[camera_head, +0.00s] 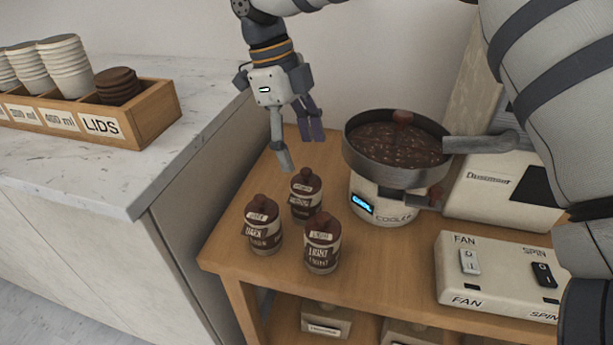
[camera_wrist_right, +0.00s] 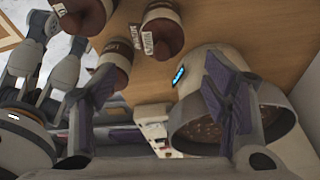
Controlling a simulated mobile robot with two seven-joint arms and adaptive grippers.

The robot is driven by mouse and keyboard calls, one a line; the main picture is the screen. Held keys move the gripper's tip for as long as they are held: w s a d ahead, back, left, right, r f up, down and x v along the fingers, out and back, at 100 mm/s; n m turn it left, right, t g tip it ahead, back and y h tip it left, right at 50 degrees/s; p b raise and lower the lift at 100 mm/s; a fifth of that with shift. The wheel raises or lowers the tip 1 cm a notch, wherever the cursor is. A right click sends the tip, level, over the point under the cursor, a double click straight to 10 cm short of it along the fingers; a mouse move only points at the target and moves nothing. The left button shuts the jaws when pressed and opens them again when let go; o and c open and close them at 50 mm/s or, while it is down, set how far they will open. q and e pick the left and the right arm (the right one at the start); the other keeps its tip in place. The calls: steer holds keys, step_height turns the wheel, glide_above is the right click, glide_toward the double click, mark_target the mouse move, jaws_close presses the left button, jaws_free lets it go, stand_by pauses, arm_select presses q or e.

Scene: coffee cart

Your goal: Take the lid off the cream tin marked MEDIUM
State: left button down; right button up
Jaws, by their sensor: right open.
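The cream tin marked MEDIUM (camera_head: 304,200) stands upright at the back of a group of three tins on the wooden cart. Its brown knobbed lid (camera_head: 306,180) is on it. The DARK tin (camera_head: 264,236) is front left of it and the LIGHT tin (camera_head: 322,252) is in front, both lidded. My right gripper (camera_head: 300,150) is open and empty, pointing down just above and behind the MEDIUM tin, apart from it. In the right wrist view its open fingers (camera_wrist_right: 160,110) show, with the three tins at the top; I cannot read which is which there.
The cooler (camera_head: 385,205), with a round pan of beans (camera_head: 398,150), stands close right of the tins. A FAN and SPIN switch box (camera_head: 500,270) is at front right. A wooden lid-and-cup box (camera_head: 160,115) sits on the marble counter (camera_head: 110,185) at left.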

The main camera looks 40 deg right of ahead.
mark_target(306, 170)
steer(key=x, duration=0.5)
steer(key=shift+w+d+f, duration=0.1)
steer(key=shift+f, duration=0.3)
steer(key=c, duration=1.1)
steer(key=shift+c, duration=0.5)
